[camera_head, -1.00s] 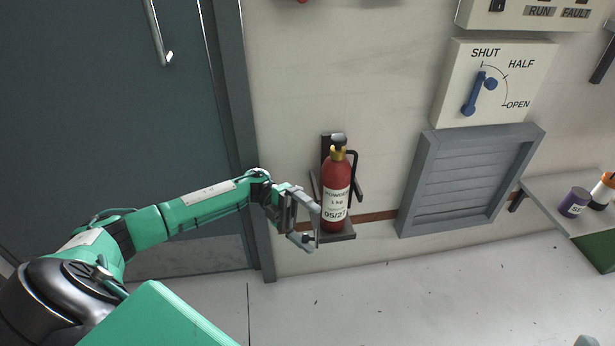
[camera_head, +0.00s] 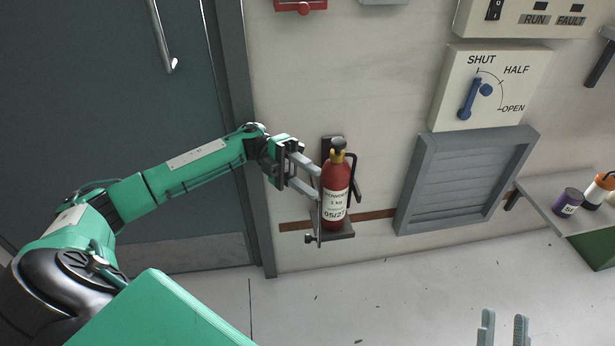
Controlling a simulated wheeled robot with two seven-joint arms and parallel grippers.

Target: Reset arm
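My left gripper (camera_head: 318,183) is open. Its two grey fingers are apart, with nothing seen between them, and their tips point at the left side of the red fire extinguisher (camera_head: 335,184). I cannot tell whether they touch it. The extinguisher stands upright in its wall bracket (camera_head: 338,233), its white label facing me. A thin bar with a dark knob (camera_head: 309,239) shows at the bracket's left, below my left gripper. My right gripper (camera_head: 504,325) shows only as two separated fingertips at the bottom right, open, with nothing seen between them.
A grey door (camera_head: 110,90) with a handle is behind my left arm. Right of the extinguisher are a blue lever (camera_head: 469,100) near SHUT and a louvred vent (camera_head: 465,182). A shelf (camera_head: 545,205) at right holds a purple can (camera_head: 567,203). The floor below looks clear.

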